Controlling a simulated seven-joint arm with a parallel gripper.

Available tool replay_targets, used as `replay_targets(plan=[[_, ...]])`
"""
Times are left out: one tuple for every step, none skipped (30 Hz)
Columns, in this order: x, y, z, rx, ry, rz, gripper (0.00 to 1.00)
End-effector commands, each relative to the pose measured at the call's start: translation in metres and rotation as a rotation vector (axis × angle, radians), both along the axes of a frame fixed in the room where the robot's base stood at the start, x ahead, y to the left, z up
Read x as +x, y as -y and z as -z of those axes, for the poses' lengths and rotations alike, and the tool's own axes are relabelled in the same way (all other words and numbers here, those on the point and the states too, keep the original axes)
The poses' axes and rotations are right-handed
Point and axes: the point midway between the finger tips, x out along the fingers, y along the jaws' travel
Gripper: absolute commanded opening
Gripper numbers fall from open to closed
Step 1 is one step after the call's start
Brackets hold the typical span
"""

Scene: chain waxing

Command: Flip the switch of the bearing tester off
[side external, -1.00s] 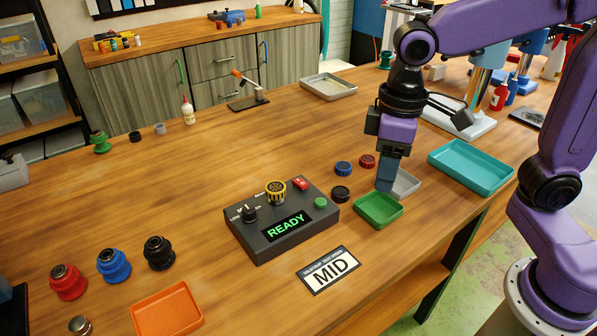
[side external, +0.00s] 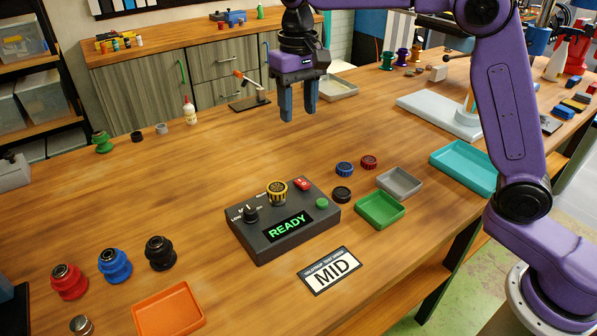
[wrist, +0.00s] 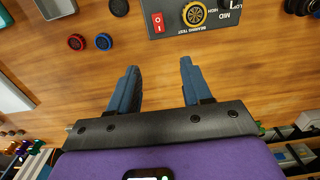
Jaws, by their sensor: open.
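The bearing tester (side external: 262,245) is a dark grey box in the middle of the table, its display lit with READY. Its red rocker switch (side external: 302,184) is at the back right corner of the top. The switch also shows in the wrist view (wrist: 158,22), with its marks legible, but I cannot tell which way it is tipped. A yellow and black bearing (side external: 276,192) sits on the tester, with a black selector knob (side external: 250,214) and a green button (side external: 321,203). My gripper (side external: 298,116) is open and empty, high above the table behind the tester; its two blue fingers (wrist: 158,68) point toward the switch's side.
A green tray (side external: 380,222), a grey tray (side external: 399,194) and a teal tray (side external: 465,182) stand right of the tester. Blue (side external: 344,169), red (side external: 369,162) and black (side external: 341,194) rings lie between. A MID card (side external: 330,270) lies in front.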

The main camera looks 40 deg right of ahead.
Motion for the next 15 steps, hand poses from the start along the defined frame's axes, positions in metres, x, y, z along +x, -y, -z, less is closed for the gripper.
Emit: replay_targets(plan=[[-0.001, 0.000, 0.006, -0.002, -0.004, 0.000, 0.49], [-0.001, 0.000, 0.010, -0.002, -0.004, -0.001, 0.49], [-0.001, 0.000, 0.016, -0.003, -0.005, -0.001, 0.49], [-0.001, 0.001, 0.022, -0.003, -0.005, -0.001, 0.49], [-0.001, 0.001, 0.027, -0.003, -0.006, -0.001, 0.49], [-0.001, 0.001, 0.034, -0.003, -0.007, -0.001, 0.49], [-0.001, 0.000, 0.040, -0.003, -0.005, -0.002, 0.49], [-0.001, 0.001, 0.046, -0.003, -0.006, -0.001, 0.49], [-0.001, 0.001, 0.053, -0.003, -0.005, 0.000, 0.49], [-0.001, 0.001, 0.059, -0.003, -0.005, -0.001, 0.49], [-0.001, 0.001, 0.065, -0.003, -0.006, -0.001, 0.49], [-0.001, 0.001, 0.072, -0.003, -0.005, -0.001, 0.49], [-0.001, 0.001, 0.078, -0.003, -0.005, -0.001, 0.49], [-0.002, 0.001, 0.083, -0.003, -0.005, -0.001, 0.49], [-0.002, 0.001, 0.091, -0.003, -0.006, -0.001, 0.49]])
